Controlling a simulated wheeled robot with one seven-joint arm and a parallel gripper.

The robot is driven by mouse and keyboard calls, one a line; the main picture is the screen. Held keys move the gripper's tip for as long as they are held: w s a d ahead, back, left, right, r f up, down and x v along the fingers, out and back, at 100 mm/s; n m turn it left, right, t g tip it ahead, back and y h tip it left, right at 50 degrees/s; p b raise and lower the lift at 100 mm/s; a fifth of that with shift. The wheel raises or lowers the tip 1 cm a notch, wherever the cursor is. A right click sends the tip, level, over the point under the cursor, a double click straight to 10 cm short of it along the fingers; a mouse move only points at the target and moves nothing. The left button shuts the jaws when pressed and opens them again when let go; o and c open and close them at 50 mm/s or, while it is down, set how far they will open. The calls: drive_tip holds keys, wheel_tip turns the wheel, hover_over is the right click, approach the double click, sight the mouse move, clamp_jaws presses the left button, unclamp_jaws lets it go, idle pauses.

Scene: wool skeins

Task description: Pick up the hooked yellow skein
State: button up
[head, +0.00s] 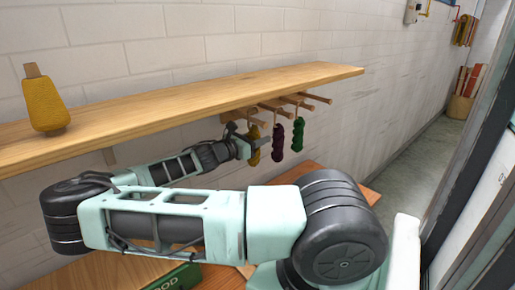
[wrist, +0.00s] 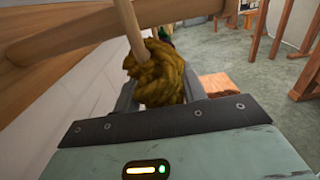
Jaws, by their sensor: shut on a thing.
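The yellow skein (head: 253,146) hangs below the wooden shelf, leftmost of the hanging skeins. My gripper (head: 247,148) is at it in the head view. In the wrist view the skein (wrist: 158,72) fills the space between my gripper's fingers (wrist: 160,95), and the fingers are shut on it. A wooden peg (wrist: 128,25) meets the top of the skein, so it still appears to be on or touching the peg. The lower part of the skein is hidden behind my gripper's body.
A purple skein (head: 278,143) and a green skein (head: 298,134) hang on pegs just to the right. A yellow cone of yarn (head: 45,105) stands on the shelf (head: 180,102) at left. A green box (head: 178,278) lies low in front. Open floor (head: 410,160) lies to the right.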

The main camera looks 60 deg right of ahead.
drive_tip(key=b+v, duration=0.4)
drive_tip(key=v, duration=1.4)
drive_tip(key=shift+r, duration=0.25)
drive_tip(key=shift+s, duration=0.1)
drive_tip(key=shift+a+p, duration=0.15)
drive_tip(key=shift+p, duration=0.2)
drive_tip(key=shift+p+v, duration=0.9)
drive_tip(key=shift+v, duration=0.85)
